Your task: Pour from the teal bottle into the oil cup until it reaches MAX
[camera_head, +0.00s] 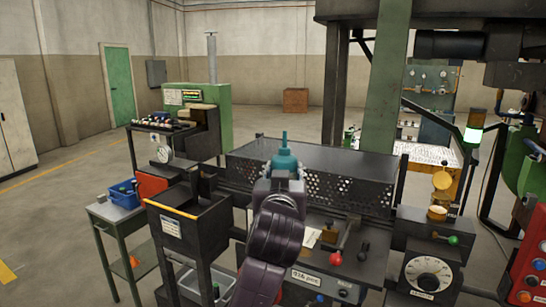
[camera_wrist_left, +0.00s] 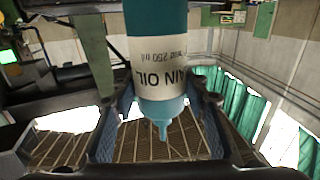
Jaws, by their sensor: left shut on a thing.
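The teal bottle (camera_head: 285,160) stands roughly upright in my left gripper (camera_head: 280,184), its narrow spout pointing up. In the left wrist view the bottle (camera_wrist_left: 158,25) sits between the two fingers, with a white label reading "...AIN OIL" upside down in that picture. My left gripper is shut on it, in front of the perforated guard. A small yellow cup (camera_head: 437,212), which looks like the oil cup, stands on the dark machine housing at the right, well apart from the bottle. Its level and any MAX mark are too small to read. My right gripper is out of view.
A black perforated guard (camera_head: 345,182) lies behind the bottle. A round yellow part (camera_head: 442,180) rises above the cup. Levers with red and green knobs and a white dial (camera_head: 427,274) are below. A black bin (camera_head: 187,222) and blue crate (camera_head: 124,194) stand left.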

